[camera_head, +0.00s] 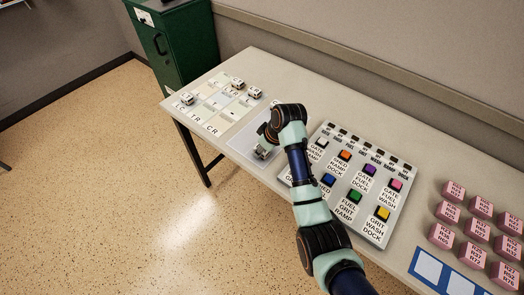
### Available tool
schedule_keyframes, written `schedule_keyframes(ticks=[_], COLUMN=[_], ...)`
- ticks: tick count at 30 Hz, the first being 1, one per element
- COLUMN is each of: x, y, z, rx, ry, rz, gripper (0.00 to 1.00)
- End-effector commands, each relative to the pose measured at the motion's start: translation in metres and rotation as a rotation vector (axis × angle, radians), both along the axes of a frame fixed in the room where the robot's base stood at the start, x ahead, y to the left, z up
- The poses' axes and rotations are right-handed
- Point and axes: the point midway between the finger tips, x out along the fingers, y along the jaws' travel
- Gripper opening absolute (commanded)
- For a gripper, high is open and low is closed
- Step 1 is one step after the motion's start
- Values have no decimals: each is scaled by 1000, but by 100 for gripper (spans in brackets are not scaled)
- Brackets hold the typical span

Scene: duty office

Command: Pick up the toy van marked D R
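Small white toy vans stand on a pale grid card (213,107) at the table's left end: one van (187,98) at its left, one van (238,84) at the back and another van (254,92) beside that. Any marks on the vans are too small to read, so I cannot tell which is D R. My gripper (262,153) points down low over a plain pale panel (240,145) to the right of the card. My arm partly hides it, and I cannot tell whether its fingers are open, shut or holding something.
A board of coloured buttons (345,180) lies right of my gripper, partly behind my arm. Several pink blocks (477,229) stand at the right, near a blue strip with white squares (445,275). A green cabinet (180,45) stands behind the table's left end. The wall runs along the back.

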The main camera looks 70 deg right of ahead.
Motion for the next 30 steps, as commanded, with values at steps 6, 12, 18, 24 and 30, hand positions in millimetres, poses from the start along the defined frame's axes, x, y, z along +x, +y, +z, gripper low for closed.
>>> schedule_keyframes(ticks=[6, 12, 18, 24, 30], x=[0, 0, 1, 1, 0], y=[0, 0, -1, -1, 0], z=[2, 38, 107, 166, 196], rx=[0, -3, -3, -2, -1], ry=[0, -1, -2, -2, -1], rz=[0, 0, 0, 1, 1], gripper=[5, 5, 5, 5, 5])
